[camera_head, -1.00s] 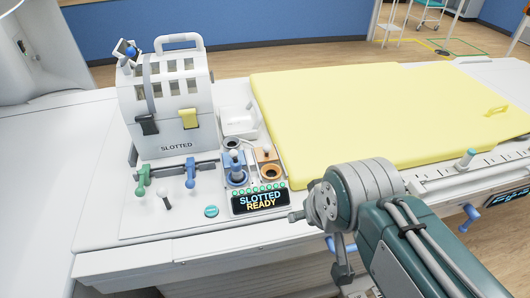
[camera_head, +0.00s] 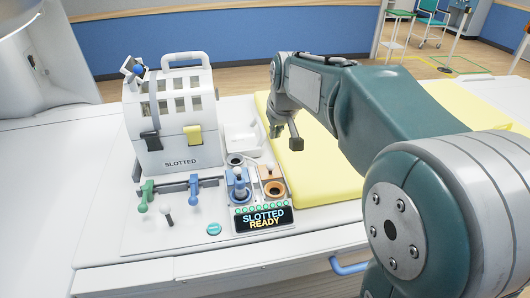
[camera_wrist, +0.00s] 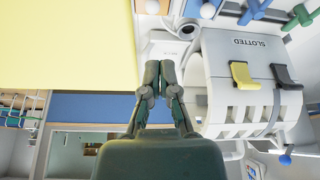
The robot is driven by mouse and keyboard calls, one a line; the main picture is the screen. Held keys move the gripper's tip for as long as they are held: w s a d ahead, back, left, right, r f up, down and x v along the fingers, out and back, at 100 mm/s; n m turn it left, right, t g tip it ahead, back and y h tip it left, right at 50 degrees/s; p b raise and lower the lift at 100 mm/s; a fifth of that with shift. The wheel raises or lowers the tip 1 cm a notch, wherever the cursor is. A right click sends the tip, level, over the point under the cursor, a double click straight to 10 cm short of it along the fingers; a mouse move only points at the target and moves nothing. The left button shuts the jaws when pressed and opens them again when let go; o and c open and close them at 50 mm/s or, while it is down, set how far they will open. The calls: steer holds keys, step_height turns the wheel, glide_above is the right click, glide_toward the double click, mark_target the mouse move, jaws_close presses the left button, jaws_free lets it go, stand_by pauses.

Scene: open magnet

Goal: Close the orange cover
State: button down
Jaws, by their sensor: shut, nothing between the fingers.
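The orange cover (camera_head: 267,168) stands upright at the back of an orange-rimmed round port (camera_head: 273,189) on the white console, so it looks open.
A display (camera_head: 264,219) reads "SLOTTED READY". The yellow pad (camera_head: 320,185) lies right.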

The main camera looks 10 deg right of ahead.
glide_above(265, 165)
steer(key=s, duration=0.1)
step_height(265, 165, down, 5)
steer(key=shift+n, duration=0.3)
steer(key=shift+s+d+f, duration=0.1)
steer(key=shift+s+f, duration=0.1)
steer(key=shift+f, duration=2.3)
steer(key=shift+s+d+f, duration=0.1)
steer(key=shift+s+f, duration=0.05)
steer(key=shift+f, duration=2.3)
steer(key=shift+s, duration=0.15)
